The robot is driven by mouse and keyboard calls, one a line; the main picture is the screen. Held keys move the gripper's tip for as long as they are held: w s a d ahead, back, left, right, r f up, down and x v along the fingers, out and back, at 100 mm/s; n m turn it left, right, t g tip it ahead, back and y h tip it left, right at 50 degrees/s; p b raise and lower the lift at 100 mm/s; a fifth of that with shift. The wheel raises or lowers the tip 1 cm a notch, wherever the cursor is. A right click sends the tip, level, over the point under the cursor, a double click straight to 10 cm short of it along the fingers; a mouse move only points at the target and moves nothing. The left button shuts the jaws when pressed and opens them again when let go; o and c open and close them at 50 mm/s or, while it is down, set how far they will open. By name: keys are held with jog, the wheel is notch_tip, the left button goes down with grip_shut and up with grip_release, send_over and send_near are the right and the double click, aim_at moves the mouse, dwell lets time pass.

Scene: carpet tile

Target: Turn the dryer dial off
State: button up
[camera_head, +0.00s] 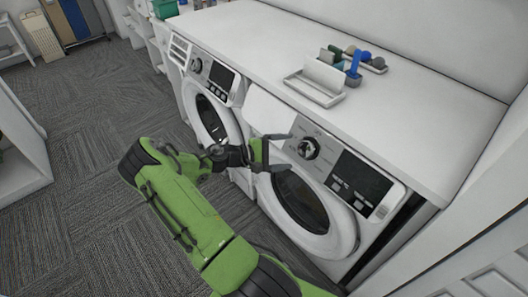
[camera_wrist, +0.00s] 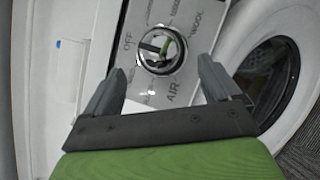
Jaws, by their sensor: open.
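The dryer dial (camera_head: 307,148) is a round silver knob on the panel of the right-hand machine (camera_head: 335,222). In the wrist view the dial (camera_wrist: 161,48) has a shiny rim and a bar across its face. The printed labels OFF, WOOL and AIR surround it; OFF is at its upper left. I cannot tell which label the dial points to. My gripper (camera_head: 286,152) is open and empty, its two fingers pointing at the panel just left of the dial. In the wrist view the gripper (camera_wrist: 160,70) has its fingertips either side below the dial, apart from it.
A second front-loading machine (camera_head: 212,110) stands to the left. The white countertop (camera_head: 262,45) runs over both and holds a white tray (camera_head: 315,85) and small blue items. The dark display (camera_head: 360,182) is right of the dial. Grey carpet (camera_head: 75,110) lies open at left.

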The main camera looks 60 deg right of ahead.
jog(key=v, duration=0.9)
jog(key=shift+w+a, duration=0.25)
jog(key=shift+a, duration=0.05)
